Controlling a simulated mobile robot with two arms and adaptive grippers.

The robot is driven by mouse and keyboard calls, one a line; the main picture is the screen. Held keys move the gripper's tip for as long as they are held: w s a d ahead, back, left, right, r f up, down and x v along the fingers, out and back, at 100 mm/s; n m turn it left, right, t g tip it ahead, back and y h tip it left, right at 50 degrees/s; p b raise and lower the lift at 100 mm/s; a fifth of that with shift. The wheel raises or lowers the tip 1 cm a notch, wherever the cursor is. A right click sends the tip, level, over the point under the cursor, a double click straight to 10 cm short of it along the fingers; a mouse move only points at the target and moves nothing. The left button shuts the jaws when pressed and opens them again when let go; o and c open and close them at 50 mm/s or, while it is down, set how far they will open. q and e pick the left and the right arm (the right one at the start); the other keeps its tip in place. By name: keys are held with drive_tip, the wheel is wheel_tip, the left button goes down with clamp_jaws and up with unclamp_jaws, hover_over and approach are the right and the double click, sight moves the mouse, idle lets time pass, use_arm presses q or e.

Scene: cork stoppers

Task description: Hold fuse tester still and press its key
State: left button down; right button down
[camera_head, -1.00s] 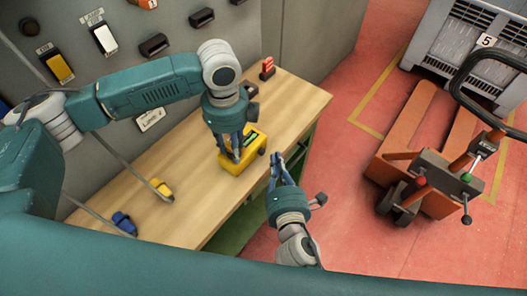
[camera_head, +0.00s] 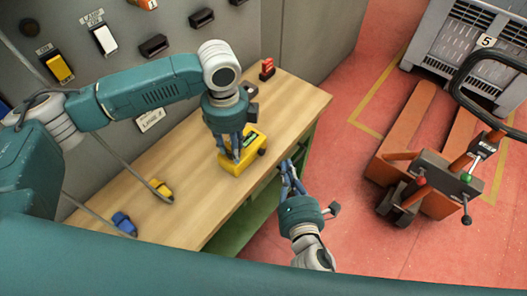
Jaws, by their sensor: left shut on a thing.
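The fuse tester, a yellow box (camera_head: 246,160) with a dark green panel on top, stands on the wooden bench near its front edge. My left gripper (camera_head: 236,157) points down at the tester and is shut on it, covering part of its top and side. A small dark round part (camera_head: 262,152) shows at the tester's right end; I cannot tell if it is the key. My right gripper (camera_head: 286,166) is in front of the bench edge, to the right of the tester and apart from it.
The wooden bench (camera_head: 290,103) carries a red block (camera_head: 267,68), a yellow plug (camera_head: 161,189) and a blue plug (camera_head: 124,223) on cables. A grey panel with switches (camera_head: 103,38) stands behind. An orange pallet truck (camera_head: 412,140) and a grey crate (camera_head: 465,45) are at right.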

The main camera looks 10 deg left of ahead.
use_arm(q)
drive_tip(key=c, duration=1.2)
unclamp_jaws()
